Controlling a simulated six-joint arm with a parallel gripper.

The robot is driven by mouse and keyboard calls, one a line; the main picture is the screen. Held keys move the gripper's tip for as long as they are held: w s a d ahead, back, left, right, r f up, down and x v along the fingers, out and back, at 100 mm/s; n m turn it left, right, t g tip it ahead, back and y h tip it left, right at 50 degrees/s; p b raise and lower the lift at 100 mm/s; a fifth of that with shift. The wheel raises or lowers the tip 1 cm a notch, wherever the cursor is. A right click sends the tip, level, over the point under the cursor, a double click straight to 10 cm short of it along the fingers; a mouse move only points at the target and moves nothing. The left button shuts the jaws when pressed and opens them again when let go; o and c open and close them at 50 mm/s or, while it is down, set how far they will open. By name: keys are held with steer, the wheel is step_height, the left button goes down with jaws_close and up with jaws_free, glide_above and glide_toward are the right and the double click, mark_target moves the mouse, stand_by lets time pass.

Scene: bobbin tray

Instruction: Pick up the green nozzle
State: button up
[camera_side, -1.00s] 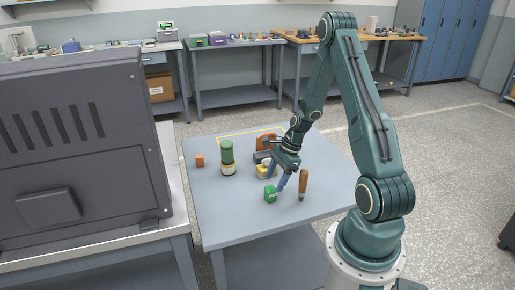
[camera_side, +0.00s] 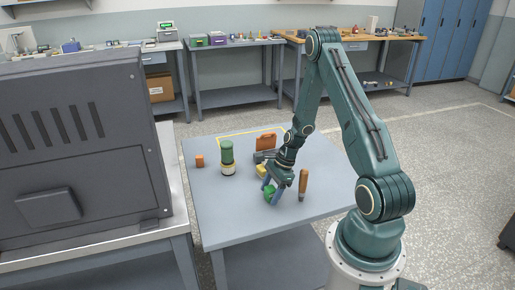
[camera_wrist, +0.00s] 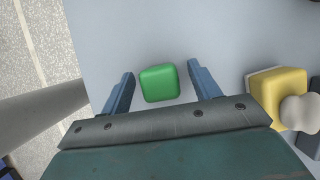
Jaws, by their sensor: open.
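A small green block with rounded edges (camera_side: 269,193) sits on the grey table; I cannot tell if it is the nozzle. In the wrist view the green block (camera_wrist: 160,83) lies between the two blue fingers, with a gap on each side. My gripper (camera_side: 272,190) points down over it with its fingers open and astride it; the fingers partly hide the block in the side view. The gripper (camera_wrist: 160,70) holds nothing.
A yellow block (camera_wrist: 280,92) with a pale knob is close beside the right finger in the wrist view. An upright brown handle-like piece (camera_side: 303,184) stands just right of my gripper. An orange piece (camera_side: 267,141) is behind; a small orange block (camera_side: 199,161) is at left.

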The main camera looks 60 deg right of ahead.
mark_target(271, 188)
stand_by(0.5)
steer(key=c, duration=1.1)
step_height(271, 188, up, 20)
stand_by(0.5)
stand_by(0.4)
